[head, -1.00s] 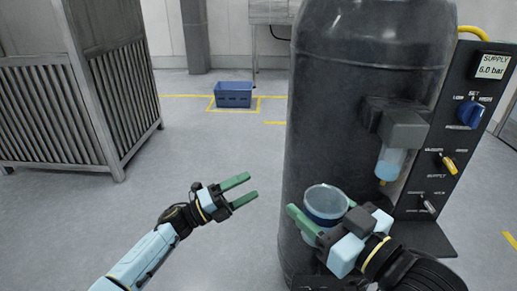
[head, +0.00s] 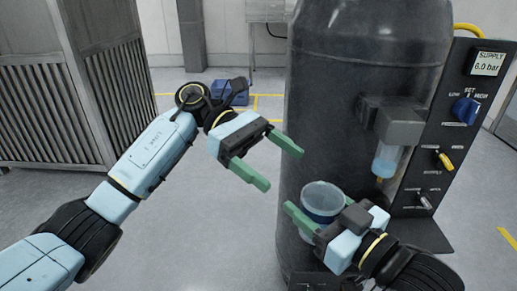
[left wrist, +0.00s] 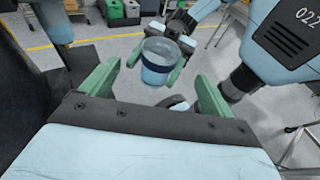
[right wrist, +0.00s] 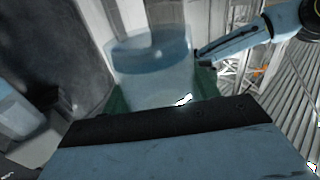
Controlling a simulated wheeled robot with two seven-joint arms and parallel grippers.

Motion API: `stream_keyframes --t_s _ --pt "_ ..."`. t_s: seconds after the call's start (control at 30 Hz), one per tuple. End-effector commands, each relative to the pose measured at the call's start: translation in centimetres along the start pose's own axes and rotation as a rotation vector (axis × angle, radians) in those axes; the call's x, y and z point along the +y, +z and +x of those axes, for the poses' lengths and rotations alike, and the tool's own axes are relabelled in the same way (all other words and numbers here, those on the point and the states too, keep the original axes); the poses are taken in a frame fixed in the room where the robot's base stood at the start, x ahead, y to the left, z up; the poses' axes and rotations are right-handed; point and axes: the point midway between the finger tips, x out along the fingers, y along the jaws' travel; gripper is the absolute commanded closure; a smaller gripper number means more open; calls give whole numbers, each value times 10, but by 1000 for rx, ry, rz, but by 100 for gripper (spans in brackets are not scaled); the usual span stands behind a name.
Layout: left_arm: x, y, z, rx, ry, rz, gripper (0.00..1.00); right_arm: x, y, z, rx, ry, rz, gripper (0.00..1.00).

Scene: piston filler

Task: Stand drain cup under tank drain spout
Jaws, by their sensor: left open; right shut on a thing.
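The drain cup (head: 322,201) is clear with a blue band and is upright in my right gripper (head: 306,216), in front of the tank (head: 335,130). It also shows between the green fingers in the right wrist view (right wrist: 155,70) and beyond the left fingers in the left wrist view (left wrist: 160,62). My right gripper is shut on the cup. My left gripper (head: 276,164) is open and empty, up and to the left of the cup, with its fingers pointing right. A drain spout is not clearly seen; the tank's lower front is partly hidden by the cup and right gripper.
A filter bowl (head: 387,160) hangs under a dark block on the tank's right side. A control panel (head: 470,110) with a supply display and knobs stands at right. A blue crate (head: 228,97) sits on the floor behind my left arm. A slatted cabinet (head: 60,90) stands at left.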

Motion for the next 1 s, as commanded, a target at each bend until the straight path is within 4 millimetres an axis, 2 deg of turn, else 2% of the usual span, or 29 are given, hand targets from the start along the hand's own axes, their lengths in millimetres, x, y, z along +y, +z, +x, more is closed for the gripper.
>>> stream_keyframes --t_s 0.03,0.2,0.4,0.6,0.83,0.87,1.0 --pt "0 0 12 -3 -4 1 12 0 0 0 1 0 0 63" --pt "0 0 44 -3 -2 1 12 0 0 0 1 0 0 63" --pt "0 1 70 -4 0 -1 12 0 0 0 1 0 0 63" --pt "0 0 80 -3 1 -2 12 0 0 0 1 0 0 63" --pt "0 0 81 -3 2 -2 12 0 0 0 1 0 0 63" --pt "0 0 81 -3 2 -2 14 0 0 0 1 0 0 63" --pt "0 0 81 -3 1 -3 32 0 0 0 1 1 0 63"
